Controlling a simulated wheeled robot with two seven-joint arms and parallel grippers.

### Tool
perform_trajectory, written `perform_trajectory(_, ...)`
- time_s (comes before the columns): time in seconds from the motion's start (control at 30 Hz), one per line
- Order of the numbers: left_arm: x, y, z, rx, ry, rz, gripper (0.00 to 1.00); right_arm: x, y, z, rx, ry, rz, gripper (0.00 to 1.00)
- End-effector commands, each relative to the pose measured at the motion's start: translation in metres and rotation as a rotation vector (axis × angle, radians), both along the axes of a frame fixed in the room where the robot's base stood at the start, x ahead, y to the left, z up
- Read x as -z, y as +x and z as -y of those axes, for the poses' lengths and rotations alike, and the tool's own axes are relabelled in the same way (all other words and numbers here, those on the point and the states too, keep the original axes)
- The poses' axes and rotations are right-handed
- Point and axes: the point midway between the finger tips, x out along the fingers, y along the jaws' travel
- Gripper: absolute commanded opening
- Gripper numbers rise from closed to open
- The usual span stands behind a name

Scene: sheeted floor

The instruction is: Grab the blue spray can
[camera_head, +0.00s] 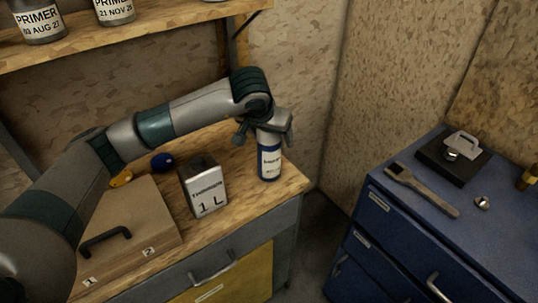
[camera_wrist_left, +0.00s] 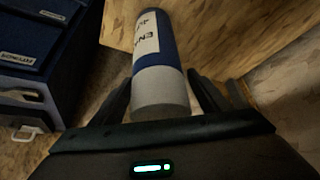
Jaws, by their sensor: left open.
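The blue spray can (camera_head: 269,162) stands upright on the wooden workbench near its right corner. It has a white label and a grey top. My left gripper (camera_head: 268,122) is at the top of the can, coming from above and behind it. In the left wrist view the can (camera_wrist_left: 158,52) lies between the two fingers of my open left gripper (camera_wrist_left: 160,98), with its grey end nearest the palm. Gaps show between the can and the fingers. I cannot tell whether either finger touches it. My right gripper is not in view.
A 1 L metal tin (camera_head: 204,187) stands left of the can. A wooden case (camera_head: 130,222), a dark blue round object (camera_head: 162,162) and a yellow item (camera_head: 121,178) are further left. A shelf (camera_head: 150,29) with primer cans hangs above. A blue cabinet (camera_head: 420,240) stands right, across a gap.

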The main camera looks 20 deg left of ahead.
Motion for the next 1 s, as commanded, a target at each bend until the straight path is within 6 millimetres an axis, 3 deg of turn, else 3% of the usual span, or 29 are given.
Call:
perform_trajectory(0.37, -0.0003, -0.0001, 0.0000, 0.000, 0.000, 0.000, 0.69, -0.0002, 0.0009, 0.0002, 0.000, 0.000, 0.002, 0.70)
perform_trajectory(0.6, -0.0004, -0.0001, -0.0001, 0.000, 0.000, 0.000, 0.12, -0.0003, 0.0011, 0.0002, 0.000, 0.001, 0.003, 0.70)
perform_trajectory(0.67, -0.0004, -0.0001, 0.0000, 0.000, 0.000, 0.000, 0.00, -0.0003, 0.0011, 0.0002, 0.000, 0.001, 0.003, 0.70)
perform_trajectory(1.0, -0.0033, 0.0005, 0.0000, 0.000, -0.002, 0.003, 0.00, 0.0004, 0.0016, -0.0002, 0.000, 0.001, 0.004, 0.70)
